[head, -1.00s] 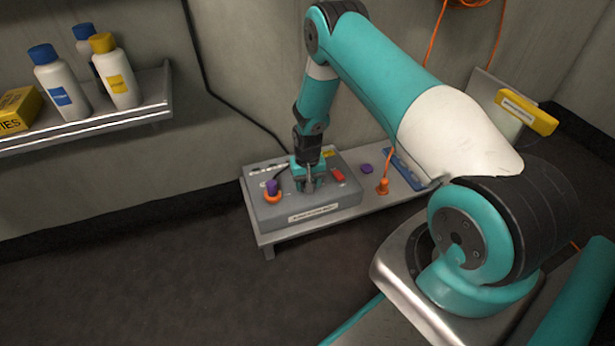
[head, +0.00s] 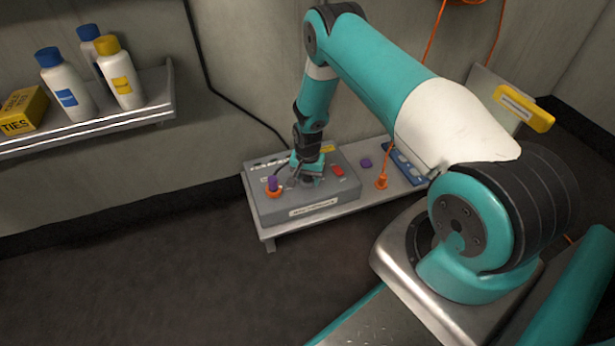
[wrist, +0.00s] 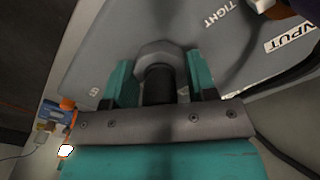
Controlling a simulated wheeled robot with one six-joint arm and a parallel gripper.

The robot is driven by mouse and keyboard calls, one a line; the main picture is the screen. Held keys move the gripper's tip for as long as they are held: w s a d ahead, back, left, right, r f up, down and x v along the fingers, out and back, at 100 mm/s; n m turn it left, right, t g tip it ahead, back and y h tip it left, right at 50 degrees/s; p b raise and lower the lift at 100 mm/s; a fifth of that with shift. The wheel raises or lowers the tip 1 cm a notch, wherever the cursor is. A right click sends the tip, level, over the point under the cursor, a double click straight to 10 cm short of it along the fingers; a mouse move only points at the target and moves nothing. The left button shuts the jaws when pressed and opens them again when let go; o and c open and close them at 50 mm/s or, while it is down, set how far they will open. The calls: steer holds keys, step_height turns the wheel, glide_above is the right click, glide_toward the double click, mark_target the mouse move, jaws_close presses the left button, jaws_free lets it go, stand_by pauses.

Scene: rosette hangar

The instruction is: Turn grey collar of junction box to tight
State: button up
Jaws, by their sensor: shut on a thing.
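The grey junction box (head: 345,202) sits on a low metal bench, with a black cable running to it from the wall. In the wrist view, the grey collar (wrist: 158,48) is a faceted ring around a dark stem on the box's top. My gripper (wrist: 158,78) is shut on the grey collar, with one teal finger on each side of it. The word TIGHT is printed on the box (wrist: 200,60) to the upper right of the collar. In the head view, my gripper (head: 306,180) hides most of the collar.
An orange collar with a purple plug (head: 273,186) stands on the box to the left, and a red block (head: 338,170) to the right. A purple cap (head: 366,162) and an orange plug (head: 381,182) are on the bench (head: 408,186). A shelf (head: 150,104) holds bottles at upper left.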

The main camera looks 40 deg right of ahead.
steer(key=o, duration=0.9)
steer(key=shift+o, duration=0.2)
step_height(320, 180, up, 17)
steer(key=p, duration=0.6)
steer(key=shift+r+p, duration=0.2)
steer(key=shift+p, duration=0.15)
